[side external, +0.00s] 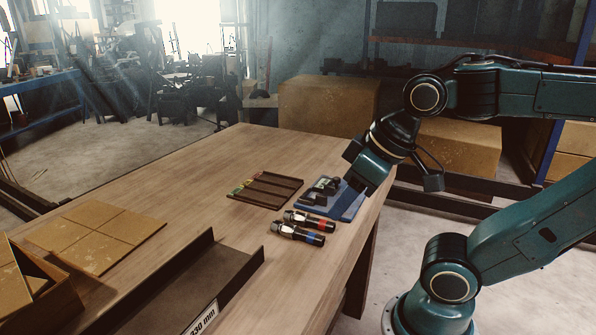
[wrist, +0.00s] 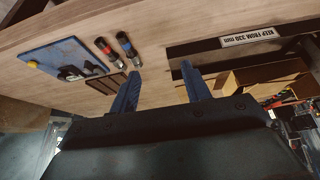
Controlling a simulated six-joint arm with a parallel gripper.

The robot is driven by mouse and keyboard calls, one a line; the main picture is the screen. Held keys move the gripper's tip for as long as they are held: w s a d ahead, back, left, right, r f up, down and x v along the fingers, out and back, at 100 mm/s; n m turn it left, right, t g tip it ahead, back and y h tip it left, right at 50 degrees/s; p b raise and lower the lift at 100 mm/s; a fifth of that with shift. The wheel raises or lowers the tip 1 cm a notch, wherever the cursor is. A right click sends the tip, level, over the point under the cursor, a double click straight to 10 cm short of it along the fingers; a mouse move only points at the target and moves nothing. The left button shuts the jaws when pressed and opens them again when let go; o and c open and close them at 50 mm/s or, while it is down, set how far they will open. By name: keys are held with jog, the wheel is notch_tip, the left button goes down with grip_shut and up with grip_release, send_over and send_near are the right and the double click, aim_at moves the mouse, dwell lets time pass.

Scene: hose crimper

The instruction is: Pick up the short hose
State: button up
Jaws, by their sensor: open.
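Two dark hoses with silver ends lie side by side on the wooden table. One has a red band (side external: 309,220) and the other a blue band (side external: 298,233). In the wrist view, the red-banded hose (wrist: 105,48) looks shorter than the blue-banded hose (wrist: 128,46); in the side view they look nearly alike. My gripper (wrist: 160,68) is open, its two blue fingers apart with nothing between them. In the side view it hangs over the blue plate near the table's right edge, behind and right of the hoses; its fingertips are hard to make out there.
A blue plate (side external: 347,207) with black fixtures lies beside the hoses. A brown slotted tray (side external: 273,190) with coloured tags lies to its left. A dark channel (side external: 190,290) labelled 330 mm is at the front, with flat cardboard (side external: 97,237) to its left. Table between tray and cardboard is clear.

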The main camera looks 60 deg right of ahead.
jog(key=w+d+f+g, duration=0.1)
jog(key=w+d+g, duration=0.1)
jog(key=w+d, duration=0.3)
jog(key=w+d+f+g, duration=0.2)
jog(key=w+d, duration=0.4)
jog(key=d, duration=0.4)
jog(key=shift+d+f+g, duration=0.15)
jog(key=shift+d+g, duration=0.1)
jog(key=shift+g, duration=0.55)
send_over(318, 220)
jog(key=shift+d+f, duration=0.15)
jog(key=shift+f, duration=4.15)
jog(key=shift+f, duration=0.1)
jog(key=shift+f, duration=2.5)
jog(key=shift+c, duration=0.5)
